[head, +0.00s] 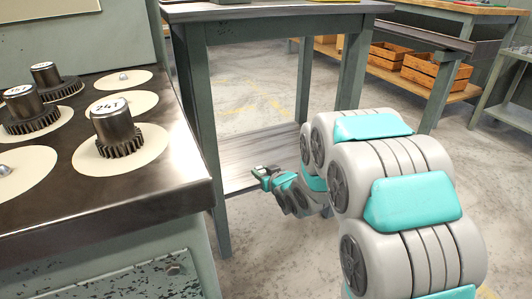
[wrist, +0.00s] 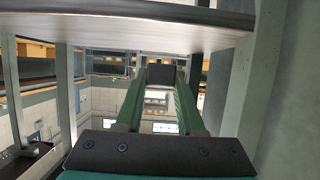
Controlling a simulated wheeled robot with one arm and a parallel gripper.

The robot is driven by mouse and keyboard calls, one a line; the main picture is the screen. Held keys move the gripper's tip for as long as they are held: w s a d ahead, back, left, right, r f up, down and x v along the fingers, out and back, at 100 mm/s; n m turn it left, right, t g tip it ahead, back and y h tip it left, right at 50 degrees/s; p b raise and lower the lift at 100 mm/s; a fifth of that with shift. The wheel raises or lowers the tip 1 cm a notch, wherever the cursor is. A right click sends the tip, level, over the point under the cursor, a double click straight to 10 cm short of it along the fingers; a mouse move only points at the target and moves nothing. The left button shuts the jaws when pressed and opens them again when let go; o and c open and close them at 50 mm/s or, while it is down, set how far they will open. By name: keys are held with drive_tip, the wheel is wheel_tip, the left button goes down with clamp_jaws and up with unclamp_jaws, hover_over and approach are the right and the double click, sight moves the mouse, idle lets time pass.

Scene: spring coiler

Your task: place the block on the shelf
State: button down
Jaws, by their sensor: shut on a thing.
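The shelf (head: 250,146) is the low grey board between the legs of the table in the head view. My gripper (head: 259,172) shows small at its front right part; I cannot tell its exact height above the board. In the wrist view, the two green fingers of my gripper (wrist: 160,88) are shut on a small dark block (wrist: 161,74) at their tips. A wide pale board (wrist: 140,36) crosses the top of that view, apart from the block. In the head view the block is too small to make out clearly.
The table's top (head: 270,12) lies over the shelf, and its front left leg (head: 203,130) stands left of my gripper. A bench at left holds several dark gears (head: 113,128) on pale discs. Wooden crates (head: 436,72) stand at the back right. The shelf's visible surface is bare.

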drive_tip(key=shift+w+a+f, duration=0.1)
drive_tip(key=shift+w+a, duration=0.1)
drive_tip(key=shift+w, duration=0.1)
drive_tip(key=b, duration=0.1)
hover_over(252, 163)
drive_tip(key=shift+w+d+f, duration=0.1)
drive_tip(key=shift+w+f, duration=0.1)
drive_tip(key=shift+f, duration=0.55)
drive_tip(key=shift+f+b, duration=0.5)
drive_tip(key=shift+f, duration=1.15)
drive_tip(key=shift+f, duration=0.1)
drive_tip(key=c, duration=0.5)
unclamp_jaws()
drive_tip(key=shift+f, duration=0.1)
